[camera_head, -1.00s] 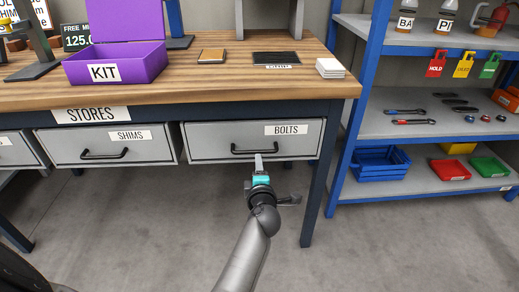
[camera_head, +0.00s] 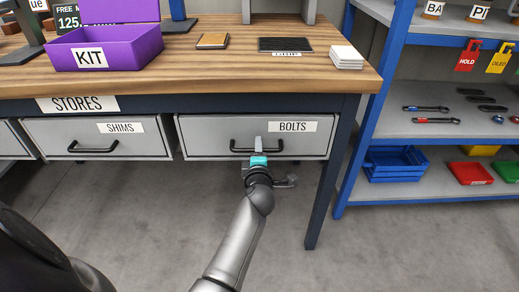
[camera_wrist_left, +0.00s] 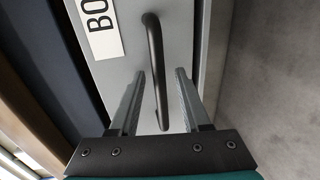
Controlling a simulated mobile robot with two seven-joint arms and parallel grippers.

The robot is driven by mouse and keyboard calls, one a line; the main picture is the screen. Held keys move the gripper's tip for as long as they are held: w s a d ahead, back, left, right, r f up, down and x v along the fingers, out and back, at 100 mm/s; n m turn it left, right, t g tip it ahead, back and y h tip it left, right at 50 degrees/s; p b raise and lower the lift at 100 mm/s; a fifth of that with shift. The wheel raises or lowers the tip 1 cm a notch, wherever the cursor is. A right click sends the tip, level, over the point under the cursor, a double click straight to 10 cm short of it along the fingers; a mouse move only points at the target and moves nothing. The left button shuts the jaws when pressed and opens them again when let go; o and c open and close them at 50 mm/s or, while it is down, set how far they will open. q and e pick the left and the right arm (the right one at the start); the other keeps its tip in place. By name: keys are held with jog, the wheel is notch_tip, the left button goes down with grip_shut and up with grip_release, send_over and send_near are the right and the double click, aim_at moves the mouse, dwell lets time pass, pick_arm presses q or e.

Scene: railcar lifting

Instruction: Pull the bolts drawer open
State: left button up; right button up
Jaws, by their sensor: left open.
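The bolts drawer (camera_head: 215,135) is a grey drawer under the workbench with a white BOLTS label and a black bar handle (camera_head: 240,150). Its front looks closed, about level with the shims drawer front. My left gripper (camera_head: 258,142) is at the right part of the handle. In the left wrist view, the handle (camera_wrist_left: 153,45) passes between the two open fingers of my left gripper (camera_wrist_left: 160,74), with gaps on both sides. The drawer front (camera_wrist_left: 125,65) and part of its label lie behind. My right gripper is not in view.
The shims drawer (camera_head: 60,135) is to the left. A table leg (camera_head: 325,190) stands right of the bolts drawer, then a blue-framed shelf (camera_head: 375,70). A purple kit box (camera_head: 130,50) sits on the bench top (camera_head: 220,80). The floor below the drawers is clear.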

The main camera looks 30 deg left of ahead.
pick_arm(q)
jog(key=shift+c, duration=0.3)
grip_shut()
dwell(1.0)
